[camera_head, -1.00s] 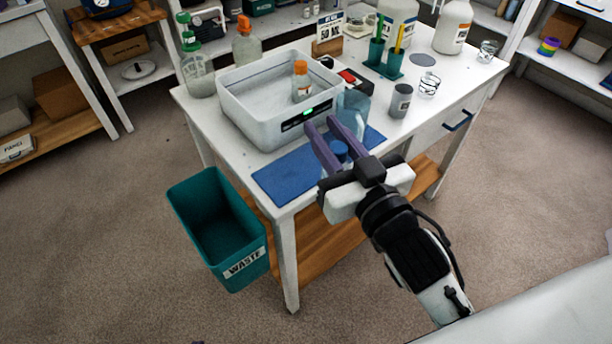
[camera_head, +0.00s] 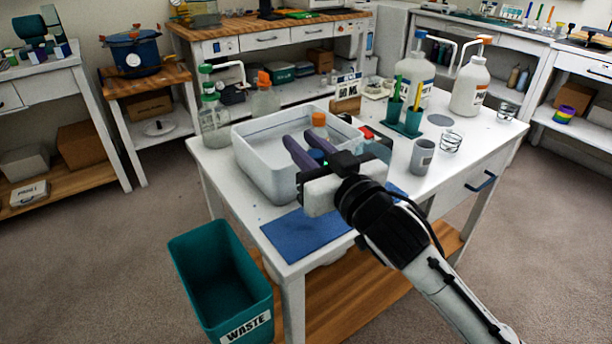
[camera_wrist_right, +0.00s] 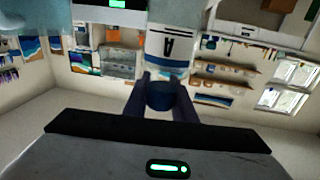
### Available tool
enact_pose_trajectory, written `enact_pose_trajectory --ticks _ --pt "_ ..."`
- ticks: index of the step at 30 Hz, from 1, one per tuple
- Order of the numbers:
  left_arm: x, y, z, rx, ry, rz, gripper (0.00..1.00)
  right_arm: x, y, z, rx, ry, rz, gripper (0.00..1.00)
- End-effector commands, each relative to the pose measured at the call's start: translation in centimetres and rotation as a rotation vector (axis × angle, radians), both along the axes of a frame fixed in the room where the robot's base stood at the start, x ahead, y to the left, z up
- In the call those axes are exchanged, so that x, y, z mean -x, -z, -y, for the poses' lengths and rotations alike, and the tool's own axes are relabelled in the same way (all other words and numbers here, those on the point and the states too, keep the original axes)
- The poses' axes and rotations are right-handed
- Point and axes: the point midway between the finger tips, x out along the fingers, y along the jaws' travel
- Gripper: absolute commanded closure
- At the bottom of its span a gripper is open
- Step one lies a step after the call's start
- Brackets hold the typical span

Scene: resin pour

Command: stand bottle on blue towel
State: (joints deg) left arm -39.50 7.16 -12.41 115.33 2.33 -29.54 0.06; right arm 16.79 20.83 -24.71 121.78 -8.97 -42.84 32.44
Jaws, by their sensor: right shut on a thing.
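The blue towel (camera_head: 295,236) lies flat at the near left corner of the white table. My right gripper (camera_head: 301,146) is raised above the table, in front of the tray's near right part, its purple fingers pointing up and left. In the right wrist view it is shut on a bottle (camera_wrist_right: 167,48) with a white label reading "A". The bottle's blue cap (camera_wrist_right: 161,95) shows between the fingers. In the head view the gripper mostly hides this bottle, so its tilt is unclear. My left gripper is not in view.
A white tray (camera_head: 262,177) with an orange-capped bottle (camera_head: 319,122) stands behind the towel. A grey cup (camera_head: 422,157), teal holders (camera_head: 404,128) and large pump bottles (camera_head: 468,88) stand to the right. A teal waste bin (camera_head: 222,292) is at the table's left.

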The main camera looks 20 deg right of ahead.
Motion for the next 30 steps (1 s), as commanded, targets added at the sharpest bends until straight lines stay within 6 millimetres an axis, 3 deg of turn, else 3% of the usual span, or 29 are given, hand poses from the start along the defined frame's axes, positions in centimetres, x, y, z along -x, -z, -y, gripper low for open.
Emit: enact_pose_trajectory --ticks 10,21,22,24,25,30 --pt "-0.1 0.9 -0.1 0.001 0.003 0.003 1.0 0.0 3.9 0.0 0.001 0.001 0.002 1.0" --pt "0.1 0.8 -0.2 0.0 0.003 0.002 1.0 0.0 4.2 0.0 -0.001 -0.001 0.005 1.0" --pt "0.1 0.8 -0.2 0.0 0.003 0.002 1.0 0.0 4.3 0.0 0.0 0.0 0.002 0.73" --pt "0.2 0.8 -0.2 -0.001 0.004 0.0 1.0 0.0 4.3 0.0 0.0 0.0 0.002 0.61" --pt "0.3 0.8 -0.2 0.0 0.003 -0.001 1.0 0.0 4.3 0.0 0.001 0.0 0.002 0.57" --pt "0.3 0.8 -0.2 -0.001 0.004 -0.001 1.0 0.0 4.3 0.0 0.001 0.0 0.002 0.57"
